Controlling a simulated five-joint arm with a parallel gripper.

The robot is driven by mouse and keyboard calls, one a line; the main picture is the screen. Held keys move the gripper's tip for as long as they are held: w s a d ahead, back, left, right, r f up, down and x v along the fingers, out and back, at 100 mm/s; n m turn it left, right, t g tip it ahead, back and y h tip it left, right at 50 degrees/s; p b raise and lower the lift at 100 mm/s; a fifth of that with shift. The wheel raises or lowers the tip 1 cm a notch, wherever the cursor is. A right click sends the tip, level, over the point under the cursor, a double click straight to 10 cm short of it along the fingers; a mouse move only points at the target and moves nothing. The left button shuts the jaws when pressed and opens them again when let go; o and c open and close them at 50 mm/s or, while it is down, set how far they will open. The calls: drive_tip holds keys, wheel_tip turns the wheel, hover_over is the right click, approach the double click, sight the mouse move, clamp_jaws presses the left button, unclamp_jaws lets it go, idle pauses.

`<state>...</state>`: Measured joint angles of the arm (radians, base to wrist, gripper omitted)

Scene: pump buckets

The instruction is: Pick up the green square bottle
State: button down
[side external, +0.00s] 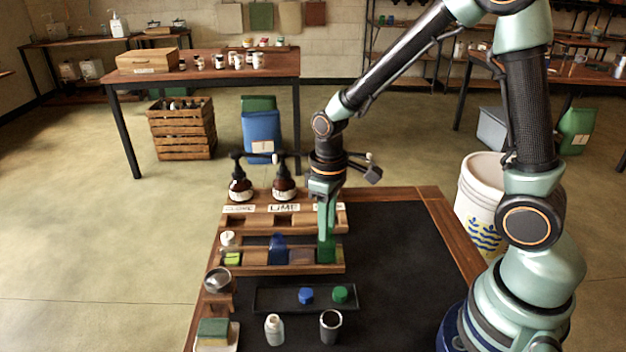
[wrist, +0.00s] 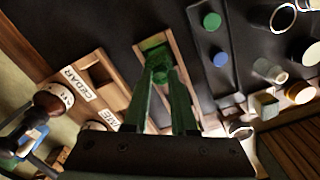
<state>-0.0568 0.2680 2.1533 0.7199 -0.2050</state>
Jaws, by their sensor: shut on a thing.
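The green square bottle (side external: 326,250) stands upright at the right end of the front wooden rack (side external: 290,269). My gripper (side external: 327,232) points straight down over it and is shut on its upper part. In the wrist view, my two green fingers (wrist: 171,95) reach toward the bottle (wrist: 154,47), which shows between and beyond their tips. The fingers and bottle are similar in colour, so their border is hard to see. I cannot tell whether the bottle's base is clear of the rack.
A blue bottle (side external: 278,249) and a white-capped bottle (side external: 229,240) stand left in the rack. Brown pump bottles (side external: 284,188) stand behind labelled slots. A black tray (side external: 270,300) holds blue and green caps. A dark cup (side external: 331,326) stands in front. The mat's right side is clear.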

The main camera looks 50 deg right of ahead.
drive_tip(key=shift+r, duration=2.4)
